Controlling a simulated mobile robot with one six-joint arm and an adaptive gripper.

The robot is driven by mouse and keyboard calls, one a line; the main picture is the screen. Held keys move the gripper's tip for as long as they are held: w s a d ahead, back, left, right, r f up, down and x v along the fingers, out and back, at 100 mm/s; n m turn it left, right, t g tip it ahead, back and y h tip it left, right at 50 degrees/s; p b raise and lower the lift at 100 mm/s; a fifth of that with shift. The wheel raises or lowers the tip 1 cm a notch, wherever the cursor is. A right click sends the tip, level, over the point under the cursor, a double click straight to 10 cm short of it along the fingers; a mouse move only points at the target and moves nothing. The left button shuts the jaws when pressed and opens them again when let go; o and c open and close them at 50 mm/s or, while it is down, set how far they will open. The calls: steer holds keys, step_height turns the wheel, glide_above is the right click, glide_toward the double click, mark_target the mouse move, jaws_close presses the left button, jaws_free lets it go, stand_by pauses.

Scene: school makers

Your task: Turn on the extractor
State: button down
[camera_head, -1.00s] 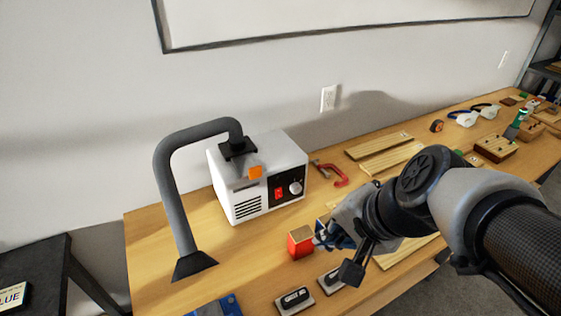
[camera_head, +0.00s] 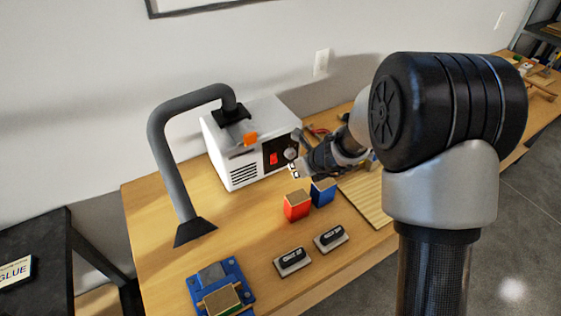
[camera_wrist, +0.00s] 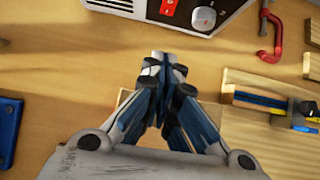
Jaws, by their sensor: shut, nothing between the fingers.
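The extractor (camera_head: 222,150) is a white box with a grey bent hose (camera_head: 170,150) ending in a dark hood over the table. Its black front panel carries a red switch (camera_head: 273,159) and a round knob. The wrist view shows the red switch (camera_wrist: 169,8) and the silver knob (camera_wrist: 204,19) at the top edge, the box mostly cut off. My gripper (camera_wrist: 163,58) is shut and empty, apart from the panel and below it in the wrist view. In the head view my gripper (camera_head: 294,172) is in front of the panel's right side, near the knob.
A red block (camera_head: 297,206) and a blue block (camera_head: 323,192) stand in front of the extractor. Two dark-topped erasers or similar items (camera_head: 293,261) and a blue device (camera_head: 221,290) lie nearer the front. A red clamp (camera_wrist: 264,36) lies right of the extractor.

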mark_target(274, 159)
stand_by(0.3)
steer(key=x, duration=0.4)
steer(key=w+a+r+x, duration=0.1)
steer(key=x, duration=0.8)
steer(key=shift+w+a+r+b, duration=0.15)
steer(key=shift+w+r+b, duration=0.15)
steer(key=shift+w+r, duration=0.1)
steer(key=shift+w+a+f+p, duration=0.2)
steer(key=shift+w+p, duration=0.05)
steer(key=shift+p, duration=0.1)
steer(key=shift+r, duration=0.1)
